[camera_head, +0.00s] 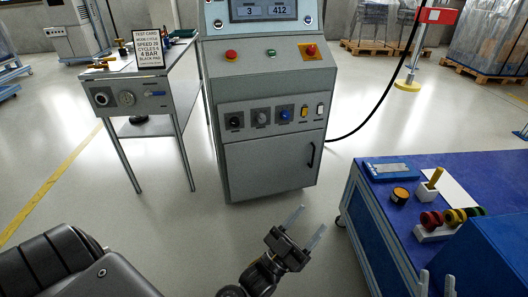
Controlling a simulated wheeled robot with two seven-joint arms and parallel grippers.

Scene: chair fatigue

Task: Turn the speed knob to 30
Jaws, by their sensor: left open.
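The grey control cabinet (265,75) stands upright in the middle. Its panel (270,132) has a black knob (235,122), a grey knob (262,118) and a blue knob (284,115) in a row. Their labels and settings are too small to read, so I cannot tell which is the speed knob. The display (263,10) above shows 3 and 412. My left gripper (309,218) is open and empty, in front of and below the cabinet, apart from it. Two pale tips (436,280) at the bottom right may be my right gripper's fingers.
A blue-topped table (360,205) with small items stands at right. A grey side table (180,95) with a test card (148,48) stands left of the cabinet. A black cable (385,95) hangs right of the cabinet. Floor in front of the cabinet is clear.

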